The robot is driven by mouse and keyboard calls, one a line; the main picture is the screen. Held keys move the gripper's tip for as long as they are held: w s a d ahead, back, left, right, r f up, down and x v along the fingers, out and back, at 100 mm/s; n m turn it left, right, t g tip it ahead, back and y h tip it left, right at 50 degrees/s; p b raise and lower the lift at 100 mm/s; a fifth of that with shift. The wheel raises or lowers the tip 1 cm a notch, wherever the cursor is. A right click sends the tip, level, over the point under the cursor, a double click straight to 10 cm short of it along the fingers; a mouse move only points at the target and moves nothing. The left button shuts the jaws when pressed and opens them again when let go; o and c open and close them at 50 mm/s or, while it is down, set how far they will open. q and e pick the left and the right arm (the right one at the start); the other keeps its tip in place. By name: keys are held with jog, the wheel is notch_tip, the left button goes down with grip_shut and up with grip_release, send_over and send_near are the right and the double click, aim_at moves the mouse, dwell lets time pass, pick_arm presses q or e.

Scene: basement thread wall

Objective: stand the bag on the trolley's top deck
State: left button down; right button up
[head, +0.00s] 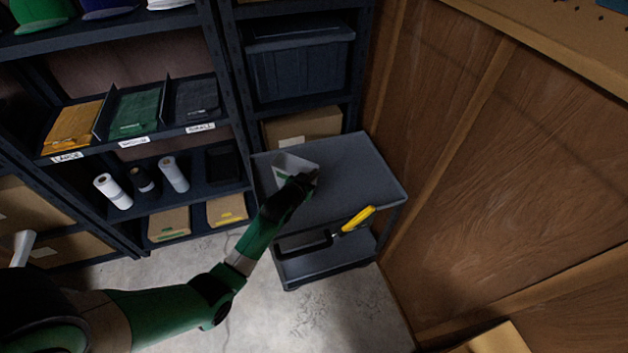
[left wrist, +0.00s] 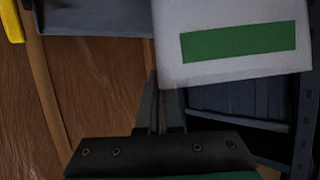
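The bag (head: 294,167) is pale, with an open top and a green band. In the head view it is over the left part of the trolley's grey top deck (head: 345,165); I cannot tell whether its base touches the deck. My left gripper (head: 304,181) is at the bag's near right corner. In the left wrist view, the bag (left wrist: 228,50) fills the upper right, and the close-set fingers (left wrist: 161,100) meet its edge, with one fingertip hidden behind it. The gripper looks shut on that edge. My right gripper is not in view.
A yellow-handled tool (head: 356,220) is at the trolley's near edge. A wooden wall (head: 480,150) closes the right side. Shelves (head: 150,145) with folded bags and rolls stand left. A dark bin (head: 300,65) is behind the trolley. The deck's right part is clear.

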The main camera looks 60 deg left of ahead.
pick_arm(q)
jog(key=shift+d+f, duration=0.1)
jog(key=shift+f, duration=0.85)
jog(key=c, duration=1.1)
grip_release()
jog(key=shift+s+r, duration=0.1)
jog(key=shift+r, duration=0.2)
jog(key=p+v, duration=0.4)
jog(key=v, duration=0.7)
jog(key=shift+s+d, duration=0.25)
jog(key=shift+s, duration=0.1)
